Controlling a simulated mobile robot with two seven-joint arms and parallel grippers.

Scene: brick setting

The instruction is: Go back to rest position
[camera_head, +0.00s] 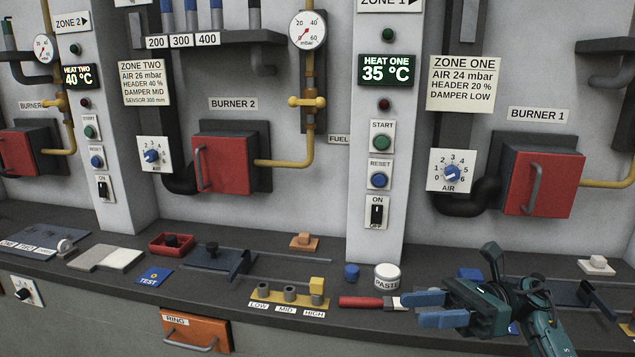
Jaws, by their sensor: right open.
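My right gripper (424,309) is at the lower right, low over the dark counter (205,298). Its two blue fingers point left and stand apart, with nothing seen held between them. A red-handled brush (366,302) lies on the counter just left of the fingertips, and its far end reaches close to them; whether they touch I cannot tell. A white jar marked PASTE (387,277) stands behind the fingers. My left gripper is not in view.
A rail marked LOW, MID, HIGH (285,297) sits left of the brush. A blue knob-like piece (351,272) stands beside the jar. A red tray (170,245) and a blue TEST card (155,276) lie farther left. The panel wall with burner doors (222,165) rises behind.

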